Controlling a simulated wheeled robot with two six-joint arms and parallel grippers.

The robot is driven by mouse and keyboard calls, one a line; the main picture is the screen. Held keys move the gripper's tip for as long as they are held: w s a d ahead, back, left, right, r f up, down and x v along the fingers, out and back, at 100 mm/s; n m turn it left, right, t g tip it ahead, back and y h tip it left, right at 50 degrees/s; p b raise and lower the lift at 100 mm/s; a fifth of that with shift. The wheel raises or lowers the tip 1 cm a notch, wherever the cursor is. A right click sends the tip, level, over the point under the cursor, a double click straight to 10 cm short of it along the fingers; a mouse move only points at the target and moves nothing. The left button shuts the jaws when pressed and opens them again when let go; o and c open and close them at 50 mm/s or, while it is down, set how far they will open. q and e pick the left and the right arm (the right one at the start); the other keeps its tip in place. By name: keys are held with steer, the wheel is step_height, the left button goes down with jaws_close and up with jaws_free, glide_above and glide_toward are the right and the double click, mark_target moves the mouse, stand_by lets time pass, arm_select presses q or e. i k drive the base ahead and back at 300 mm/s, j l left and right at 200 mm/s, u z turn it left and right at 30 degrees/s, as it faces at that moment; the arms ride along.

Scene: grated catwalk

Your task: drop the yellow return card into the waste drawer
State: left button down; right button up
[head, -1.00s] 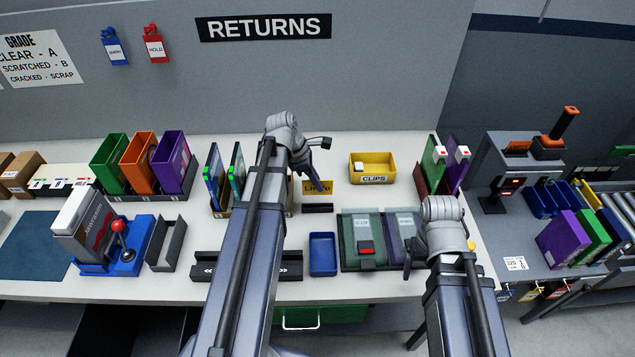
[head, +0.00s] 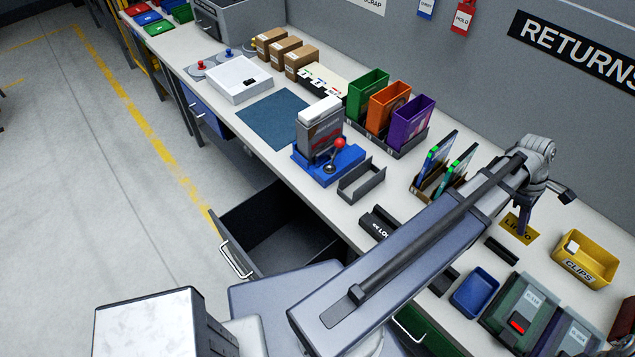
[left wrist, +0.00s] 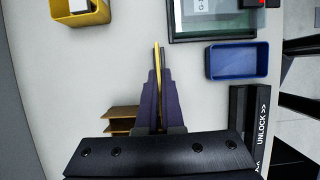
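The yellow return card (head: 519,227) is between the fingers of my left gripper (head: 524,210) over the counter, in front of the RETURNS wall. In the left wrist view the card (left wrist: 157,62) shows as a thin edge between the closed fingers (left wrist: 158,85). A dark drawer (head: 272,232) stands open under the counter's front edge, well to the left of the gripper in the head view. Its visible inside looks empty, and I can read no label on it. My arm hides part of the counter. My right gripper is out of view.
A blue device with a red-knobbed lever (head: 330,166), a grey holder (head: 361,181) and a rack with two upright panels (head: 445,165) stand on the counter left of the gripper. A yellow clips bin (head: 586,259) and a blue tray (head: 474,292) are nearby.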

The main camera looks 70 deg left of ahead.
mark_target(292, 256)
steer(key=k+j+u, duration=0.45)
steer(key=k+j, duration=0.15)
steer(key=k+j+u, duration=0.25)
steer(key=j, duration=0.25)
steer(key=k+j+u, duration=0.2)
steer(key=j, duration=0.25)
